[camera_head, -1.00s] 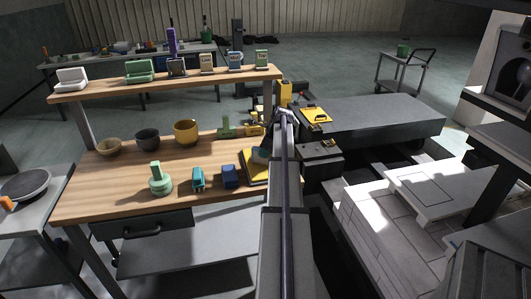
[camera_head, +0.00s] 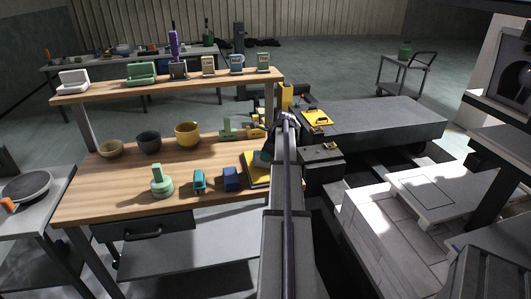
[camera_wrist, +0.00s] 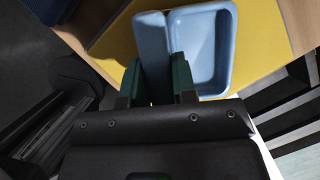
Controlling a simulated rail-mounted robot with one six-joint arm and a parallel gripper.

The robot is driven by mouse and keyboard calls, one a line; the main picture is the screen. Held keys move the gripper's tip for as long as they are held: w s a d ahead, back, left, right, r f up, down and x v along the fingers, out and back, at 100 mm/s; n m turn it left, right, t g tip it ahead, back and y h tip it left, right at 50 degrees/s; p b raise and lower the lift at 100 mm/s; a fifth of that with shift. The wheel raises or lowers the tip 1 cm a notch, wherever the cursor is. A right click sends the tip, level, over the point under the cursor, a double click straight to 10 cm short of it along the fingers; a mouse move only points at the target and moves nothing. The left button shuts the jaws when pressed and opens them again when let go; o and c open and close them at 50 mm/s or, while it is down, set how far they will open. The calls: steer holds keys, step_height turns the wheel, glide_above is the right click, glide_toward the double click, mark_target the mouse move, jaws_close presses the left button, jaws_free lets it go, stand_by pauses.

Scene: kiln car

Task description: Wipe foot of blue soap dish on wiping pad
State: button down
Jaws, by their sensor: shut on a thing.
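The blue soap dish (camera_wrist: 205,52) is in the wrist view, with its shallow hollow tray facing the camera. A flat blue slab (camera_wrist: 150,42) beside the tray, apparently part of the same dish, sits between my fingers. My gripper (camera_wrist: 158,75) has dark green fingers and is shut on it. The yellow wiping pad (camera_wrist: 265,40) lies behind the dish; I cannot tell whether the foot touches it. In the head view, the pad (camera_head: 248,163) shows at the bench's right end, while my arm hides the gripper and most of the dish.
A dark blue block (camera_head: 231,179), a teal item (camera_head: 199,181) and a green stamp-like piece (camera_head: 162,183) stand left of the pad. Several bowls stand behind them. A raised shelf (camera_head: 110,91) runs along the back. The bench's middle is clear.

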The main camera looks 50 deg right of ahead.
steer(key=shift+s+a, duration=1.25)
steer(key=shift+s, duration=0.3)
steer(key=shift+w+d, duration=1.25)
steer(key=shift+w, duration=0.3)
steer(key=shift+w+d, duration=0.1)
